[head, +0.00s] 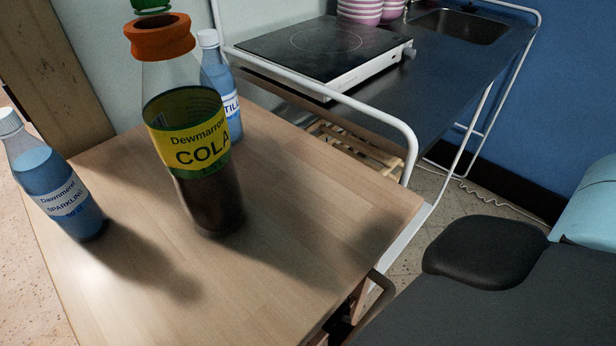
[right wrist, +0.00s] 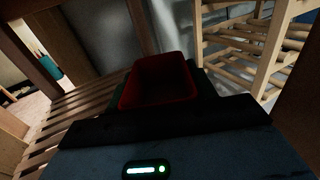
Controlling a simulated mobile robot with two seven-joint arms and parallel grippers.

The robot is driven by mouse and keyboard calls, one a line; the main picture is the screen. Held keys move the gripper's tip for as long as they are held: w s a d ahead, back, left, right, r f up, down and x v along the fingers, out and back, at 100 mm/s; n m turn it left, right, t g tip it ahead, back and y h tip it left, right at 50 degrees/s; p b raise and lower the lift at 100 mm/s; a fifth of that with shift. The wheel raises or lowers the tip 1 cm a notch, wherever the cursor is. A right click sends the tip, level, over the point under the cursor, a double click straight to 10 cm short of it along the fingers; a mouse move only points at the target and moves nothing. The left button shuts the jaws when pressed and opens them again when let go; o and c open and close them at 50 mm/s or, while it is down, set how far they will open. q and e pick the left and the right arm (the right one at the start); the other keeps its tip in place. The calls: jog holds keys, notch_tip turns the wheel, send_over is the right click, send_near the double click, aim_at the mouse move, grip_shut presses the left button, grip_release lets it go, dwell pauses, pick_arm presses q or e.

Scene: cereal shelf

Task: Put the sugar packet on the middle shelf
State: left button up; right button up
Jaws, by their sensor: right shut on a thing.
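In the right wrist view, my right gripper (right wrist: 163,92) is shut on a dark red, box-shaped thing (right wrist: 160,72). No label on it can be read, so I cannot tell for sure that it is the sugar packet. A slatted wooden shelf board (right wrist: 85,122) lies to the left of the gripper. Slatted wooden shelves (right wrist: 245,50) stand to the right. I cannot tell which of them is the middle shelf. The head view shows neither gripper nor the held thing. Part of a slatted wooden shelf (head: 352,150) shows there, low beyond the table.
On the wooden table (head: 300,200) stand a cola bottle (head: 200,140), a sparkling water bottle (head: 55,185) and another blue bottle (head: 222,85). Behind are a metal counter (head: 450,75), a hob (head: 320,45), striped bowls (head: 360,10) and a sink (head: 462,25). The table's right part is clear.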

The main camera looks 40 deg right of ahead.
jog(key=shift+f, duration=0.1)
jog(key=o, duration=1.6)
jog(key=b+v, duration=0.1)
jog(key=v, duration=1.1)
